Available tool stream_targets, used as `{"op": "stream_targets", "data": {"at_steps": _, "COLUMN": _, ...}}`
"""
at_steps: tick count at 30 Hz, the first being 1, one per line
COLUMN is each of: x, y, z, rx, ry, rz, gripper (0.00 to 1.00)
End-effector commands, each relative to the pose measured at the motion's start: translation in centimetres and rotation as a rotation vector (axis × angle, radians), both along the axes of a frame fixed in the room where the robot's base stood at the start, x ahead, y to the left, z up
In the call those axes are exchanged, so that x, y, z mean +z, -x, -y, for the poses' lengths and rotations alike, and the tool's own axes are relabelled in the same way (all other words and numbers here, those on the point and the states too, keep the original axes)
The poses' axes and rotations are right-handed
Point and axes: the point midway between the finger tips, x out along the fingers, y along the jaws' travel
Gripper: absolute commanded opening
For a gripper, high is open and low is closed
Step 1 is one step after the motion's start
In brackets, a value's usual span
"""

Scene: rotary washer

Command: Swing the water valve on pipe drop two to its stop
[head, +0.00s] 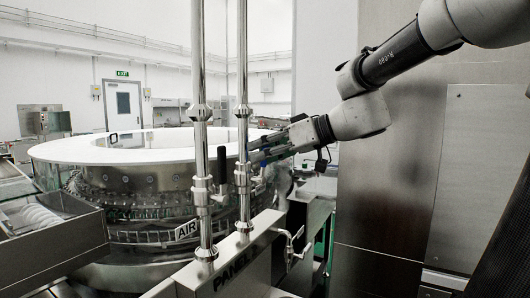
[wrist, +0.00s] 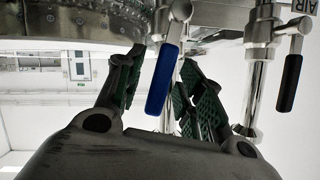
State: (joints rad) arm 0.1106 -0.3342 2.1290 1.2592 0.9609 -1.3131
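Two upright steel pipe drops stand in the head view, a left one (head: 200,70) and a right one (head: 242,70). The right drop carries a valve with a blue lever (wrist: 167,78), seen in the wrist view. My gripper (head: 256,153) reaches in from the right at this valve. In the wrist view its green-padded fingers (wrist: 160,92) are spread, with the blue lever between them in the picture. I cannot tell whether either finger touches it. The lever lies roughly along its pipe. In the head view the fingers largely hide it.
The left drop has a dark lever (head: 222,165), also in the wrist view (wrist: 290,82), near an AIR label (head: 187,230). A panel box (head: 240,262) sits below the pipes. The round washer (head: 125,180) stands behind; a steel cabinet (head: 385,190) stands right.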

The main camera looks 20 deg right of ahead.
Motion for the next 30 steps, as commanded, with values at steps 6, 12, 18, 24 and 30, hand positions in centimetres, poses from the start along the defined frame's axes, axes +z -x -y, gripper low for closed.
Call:
{"op": "stream_targets", "data": {"at_steps": 6, "x": 0.3, "y": 0.3, "z": 0.5, "rx": -0.003, "ry": 0.0, "rz": 0.002, "gripper": 0.38}}
{"op": "stream_targets", "data": {"at_steps": 12, "x": 1.6, "y": 2.3, "z": 3.2, "rx": -0.007, "ry": 0.0, "rz": 0.004, "gripper": 0.38}}
{"op": "stream_targets", "data": {"at_steps": 18, "x": 3.2, "y": 4.7, "z": 6.1, "rx": -0.007, "ry": 0.0, "rz": 0.004, "gripper": 0.38}}
{"op": "stream_targets", "data": {"at_steps": 24, "x": 4.1, "y": 6.4, "z": 8.1, "rx": -0.005, "ry": 0.0, "rz": 0.001, "gripper": 0.38}}
{"op": "stream_targets", "data": {"at_steps": 30, "x": 4.4, "y": 7.0, "z": 8.6, "rx": 0.0, "ry": 0.0, "rz": 0.0, "gripper": 0.38}}
